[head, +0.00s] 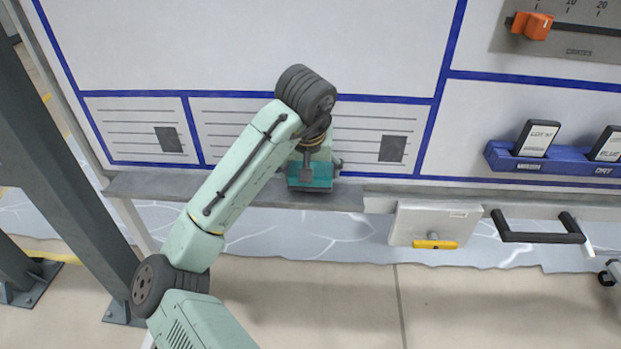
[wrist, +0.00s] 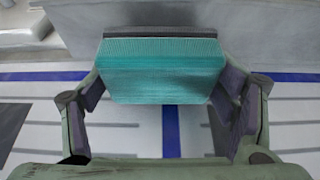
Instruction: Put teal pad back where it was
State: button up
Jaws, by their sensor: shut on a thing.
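The teal pad (head: 312,176) is at the narrow grey ledge (head: 240,190) below the whiteboard, at the end of my arm. In the wrist view the pad (wrist: 160,82) fills the space between the fingers, with its ribbed teal side showing and a dark grey band along its upper edge. My gripper (wrist: 162,75) is shut on it, one finger at each end. In the head view my wrist partly covers the gripper (head: 312,162). I cannot tell whether the pad touches the ledge.
The whiteboard (head: 240,45) with blue lines stands close behind. To the right are a white box with a yellow handle (head: 435,243), a black handle (head: 538,236), and a blue rack (head: 560,161) holding dark blocks. A grey post (head: 60,170) stands at left.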

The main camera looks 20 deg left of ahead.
jog(key=shift+f, duration=1.5)
jog(key=shift+f, duration=0.1)
jog(key=o, duration=1)
jog(key=shift+o, duration=0.2)
jog(key=shift+r+p, duration=0.25)
jog(key=shift+p, duration=0.05)
jog(key=v, duration=1.2)
jog(key=shift+b, duration=0.3)
jog(key=shift+s+f, duration=0.1)
